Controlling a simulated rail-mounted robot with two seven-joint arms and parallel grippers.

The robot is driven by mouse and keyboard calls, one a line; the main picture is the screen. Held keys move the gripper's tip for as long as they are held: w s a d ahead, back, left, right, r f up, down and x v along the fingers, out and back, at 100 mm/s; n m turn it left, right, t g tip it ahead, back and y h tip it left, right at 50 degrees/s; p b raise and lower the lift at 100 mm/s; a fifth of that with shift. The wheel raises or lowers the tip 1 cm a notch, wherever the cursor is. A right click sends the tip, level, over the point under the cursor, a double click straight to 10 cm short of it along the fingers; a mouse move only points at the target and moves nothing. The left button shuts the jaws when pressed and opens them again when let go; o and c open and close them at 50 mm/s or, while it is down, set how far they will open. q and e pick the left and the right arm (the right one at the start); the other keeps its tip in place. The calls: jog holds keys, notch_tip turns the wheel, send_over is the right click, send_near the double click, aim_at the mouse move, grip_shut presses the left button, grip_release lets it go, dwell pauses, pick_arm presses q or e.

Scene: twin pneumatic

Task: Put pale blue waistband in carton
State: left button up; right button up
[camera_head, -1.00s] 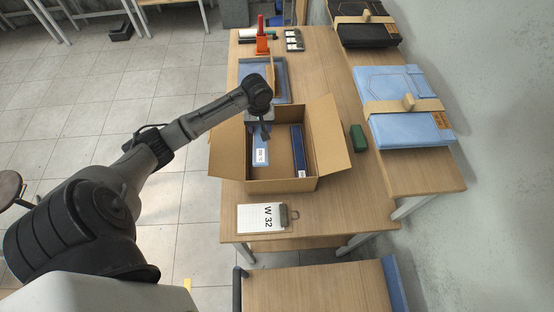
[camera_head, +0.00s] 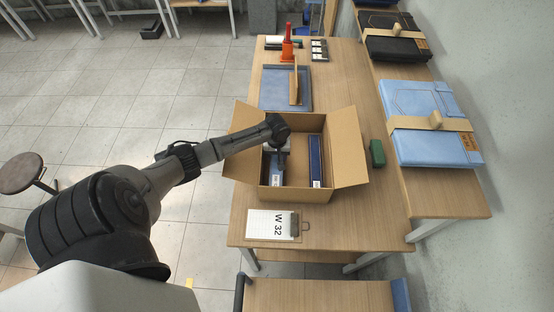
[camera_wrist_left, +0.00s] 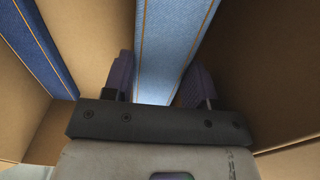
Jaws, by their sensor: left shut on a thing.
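The open cardboard carton (camera_head: 350,150) stands on the wooden table with its flaps spread. The pale blue waistband (camera_wrist_left: 170,45) runs between the two fingers of my left gripper (camera_wrist_left: 160,85), which is shut on it. In the head view my left gripper (camera_head: 279,153) reaches down into the left half of the carton and hides much of the waistband (camera_head: 275,174). Whether the waistband touches the carton floor cannot be told. A dark blue waistband (camera_head: 315,160) lies along the right side inside the carton; it also shows in the wrist view (camera_wrist_left: 42,48). My right gripper is not in view.
A clipboard marked W 32 (camera_head: 270,224) lies in front of the carton. Folded jeans (camera_head: 425,105) lie on the raised right shelf.

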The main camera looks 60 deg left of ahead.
aim_at(277, 159)
pick_arm(q)
jog(key=shift+f, duration=1.6)
jog(key=shift+f, duration=0.1)
jog(key=o, duration=0.7)
jog(key=shift+c, duration=0.2)
notch_tip(277, 159, up, 11)
jog(key=shift+f+p, duration=0.1)
jog(key=shift+p, duration=0.45)
jog(key=shift+r, duration=0.7)
jog(key=shift+d, duration=0.1)
